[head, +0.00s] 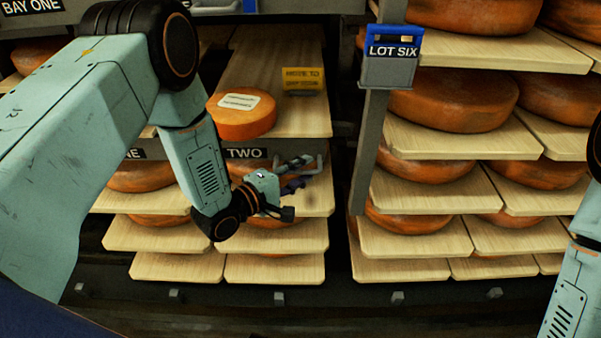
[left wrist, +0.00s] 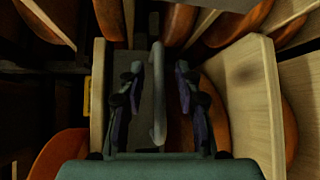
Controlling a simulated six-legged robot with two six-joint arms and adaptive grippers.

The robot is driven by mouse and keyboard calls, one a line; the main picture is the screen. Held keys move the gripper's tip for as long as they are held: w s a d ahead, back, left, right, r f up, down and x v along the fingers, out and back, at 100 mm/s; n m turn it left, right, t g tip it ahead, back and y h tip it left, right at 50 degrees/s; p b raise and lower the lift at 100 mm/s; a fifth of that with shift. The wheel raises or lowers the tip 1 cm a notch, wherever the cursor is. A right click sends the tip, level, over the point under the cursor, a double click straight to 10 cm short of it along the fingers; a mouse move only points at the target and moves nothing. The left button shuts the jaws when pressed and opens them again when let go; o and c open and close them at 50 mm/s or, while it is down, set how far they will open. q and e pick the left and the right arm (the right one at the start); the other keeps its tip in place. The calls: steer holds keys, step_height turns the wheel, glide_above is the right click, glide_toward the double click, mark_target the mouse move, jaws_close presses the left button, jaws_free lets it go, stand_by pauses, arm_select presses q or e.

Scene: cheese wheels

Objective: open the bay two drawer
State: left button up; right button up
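The bay two drawer has a grey front with a dark label reading TWO (head: 244,153), under the edge of a pale board. Its grey bar handle (left wrist: 158,95) runs lengthwise in the left wrist view. My left gripper (head: 301,172) is at the right end of this front in the head view. In the left wrist view its two fingers (left wrist: 157,82) are apart, one on each side of the handle. Gaps show between the handle and both fingers, so it is not gripped. The arm hides part of the front. My right gripper is out of view.
An orange cheese wheel (head: 241,117) with a pale label and a yellow sign (head: 303,80) sit on the board above the drawer. A grey post (head: 367,150) carries the LOT SIX holder (head: 391,62). More cheese boards lie below and right.

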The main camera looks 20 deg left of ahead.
arm_select(q)
steer(key=shift+c, duration=0.4)
jaws_close()
